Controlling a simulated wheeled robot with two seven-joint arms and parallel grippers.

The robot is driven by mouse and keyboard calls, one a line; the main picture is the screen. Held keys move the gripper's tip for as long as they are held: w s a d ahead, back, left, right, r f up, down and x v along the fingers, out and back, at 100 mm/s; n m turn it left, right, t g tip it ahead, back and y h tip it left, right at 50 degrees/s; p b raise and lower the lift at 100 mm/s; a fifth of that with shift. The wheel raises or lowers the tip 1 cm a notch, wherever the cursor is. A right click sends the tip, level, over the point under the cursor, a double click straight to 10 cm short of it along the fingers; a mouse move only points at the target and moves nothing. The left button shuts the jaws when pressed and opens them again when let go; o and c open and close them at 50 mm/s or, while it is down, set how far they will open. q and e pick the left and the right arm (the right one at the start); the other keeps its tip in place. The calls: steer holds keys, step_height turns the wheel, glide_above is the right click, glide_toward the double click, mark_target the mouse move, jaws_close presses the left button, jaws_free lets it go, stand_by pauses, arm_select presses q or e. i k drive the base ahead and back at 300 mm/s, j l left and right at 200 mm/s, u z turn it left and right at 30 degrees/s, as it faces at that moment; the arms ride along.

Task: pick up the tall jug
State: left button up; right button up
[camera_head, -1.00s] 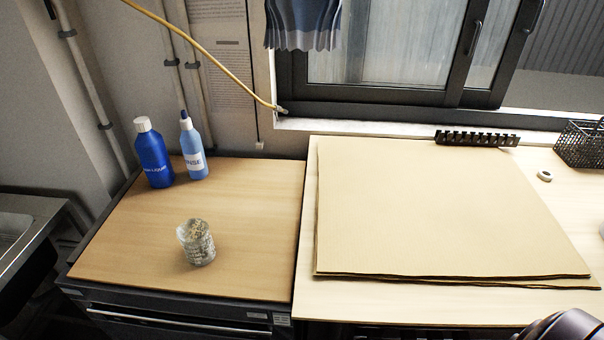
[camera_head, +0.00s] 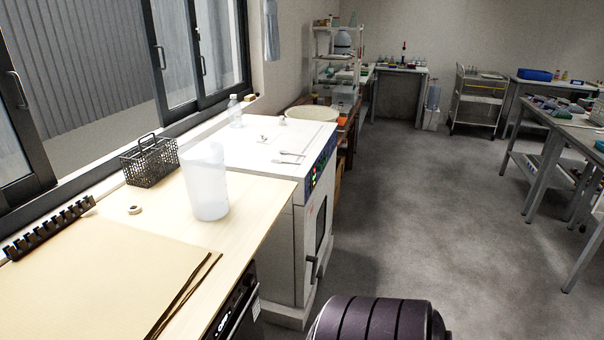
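The tall jug (camera_head: 207,188) is a translucent whitish plastic vessel in the head view. It stands upright on the light wooden bench top, near its right end, beside the white oven. Nothing touches it. Neither gripper is in view. A dark rounded part of my own body shows at the bottom edge, well to the right of the jug.
A black mesh basket (camera_head: 149,162) stands behind and left of the jug. A tape roll (camera_head: 134,210) and brown cardboard sheets (camera_head: 110,275) lie to the left. The white oven (camera_head: 275,150) carries a clear bottle (camera_head: 235,112). Open grey floor (camera_head: 430,220) is at right.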

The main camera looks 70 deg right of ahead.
mark_target(202, 164)
steer(key=z, duration=1.6)
steer(key=i+l, duration=0.1)
steer(key=l+u, duration=0.05)
